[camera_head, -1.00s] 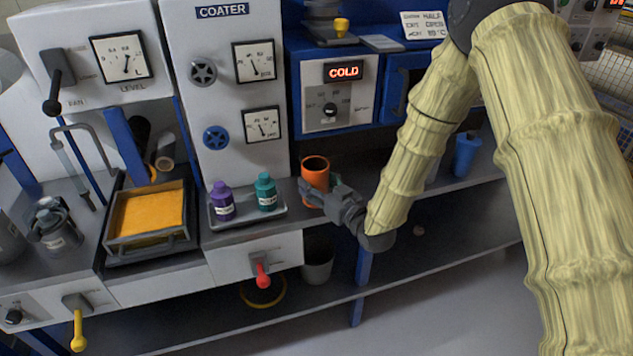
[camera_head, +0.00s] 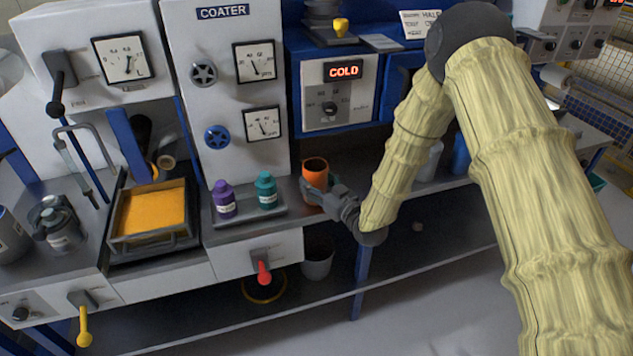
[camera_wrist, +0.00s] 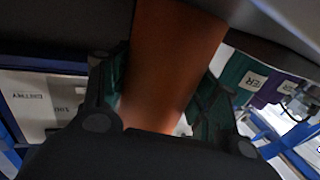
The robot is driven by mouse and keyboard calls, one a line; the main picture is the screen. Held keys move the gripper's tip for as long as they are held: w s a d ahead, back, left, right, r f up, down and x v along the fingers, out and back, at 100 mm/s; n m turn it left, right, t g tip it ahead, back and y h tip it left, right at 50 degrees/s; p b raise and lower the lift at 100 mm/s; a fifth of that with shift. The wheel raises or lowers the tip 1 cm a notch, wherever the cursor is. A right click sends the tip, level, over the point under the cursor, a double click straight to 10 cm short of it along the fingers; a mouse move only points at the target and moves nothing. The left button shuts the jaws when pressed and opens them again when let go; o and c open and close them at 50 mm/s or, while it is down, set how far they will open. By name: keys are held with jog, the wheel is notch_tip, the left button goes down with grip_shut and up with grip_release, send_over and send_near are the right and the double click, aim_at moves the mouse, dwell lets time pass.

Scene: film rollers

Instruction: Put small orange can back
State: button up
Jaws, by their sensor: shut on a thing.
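The small orange can (camera_head: 315,172) is upright with its dark open top showing, at the counter to the right of the bottle tray. My gripper (camera_head: 318,190) comes in from the lower right and is shut on it. In the wrist view the orange can (camera_wrist: 170,65) fills the middle, with the dark green finger pads of my gripper (camera_wrist: 160,100) on both its sides. Whether the can's base touches the counter cannot be told.
A tray (camera_head: 250,220) with a purple bottle (camera_head: 223,199) and a teal bottle (camera_head: 265,190) stands just left of the can. A blue cup (camera_head: 460,153) is to the right behind my arm. A red-handled lever (camera_head: 263,272) sticks out below the counter.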

jog(key=shift+f, duration=0.1)
jog(key=shift+f, duration=0.15)
jog(key=o, duration=1.3)
jog(key=shift+o, duration=0.2)
jog(key=shift+r, duration=0.3)
jog(key=b+v, duration=0.3)
jog(key=v, duration=0.9)
jog(key=shift+f, duration=0.1)
